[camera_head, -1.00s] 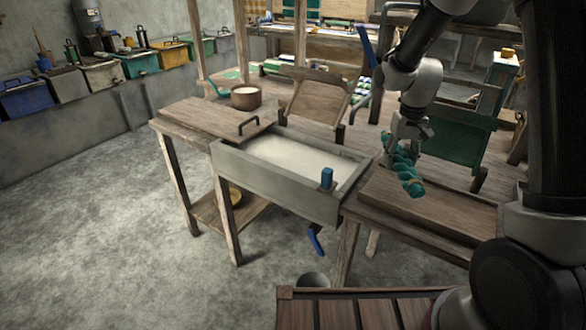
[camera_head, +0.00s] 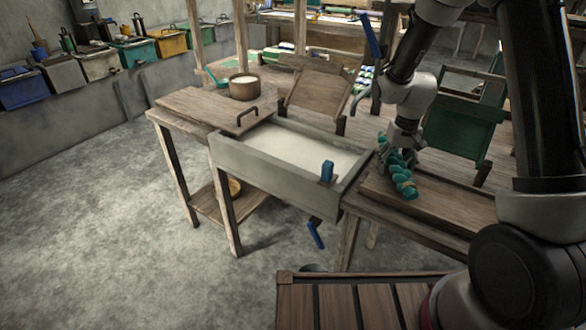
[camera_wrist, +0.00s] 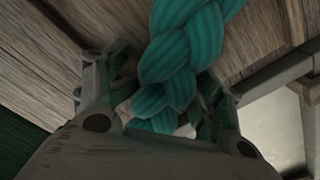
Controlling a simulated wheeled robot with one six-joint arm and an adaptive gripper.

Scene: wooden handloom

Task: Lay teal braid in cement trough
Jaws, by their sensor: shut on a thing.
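The teal braid (camera_head: 402,178) is in my gripper (camera_head: 398,153), above the wooden board to the right of the trough. In the wrist view the braid (camera_wrist: 183,60) runs between the two fingers of my gripper (camera_wrist: 160,95), which are shut on it. The cement trough (camera_head: 262,179) is a grey open box with a pale, smooth fill, set in the wooden bench to the left of the braid. I cannot tell whether the braid's lower end touches the board.
A blue clamp (camera_head: 327,171) stands on the trough's front rim, and a blue handle (camera_head: 315,234) hangs below. A wooden bowl (camera_head: 244,87) and a black-handled lid board (camera_head: 215,107) lie left of the trough. A green chair-like frame (camera_head: 460,125) stands behind the arm. A slatted wooden top (camera_head: 360,300) is in front.

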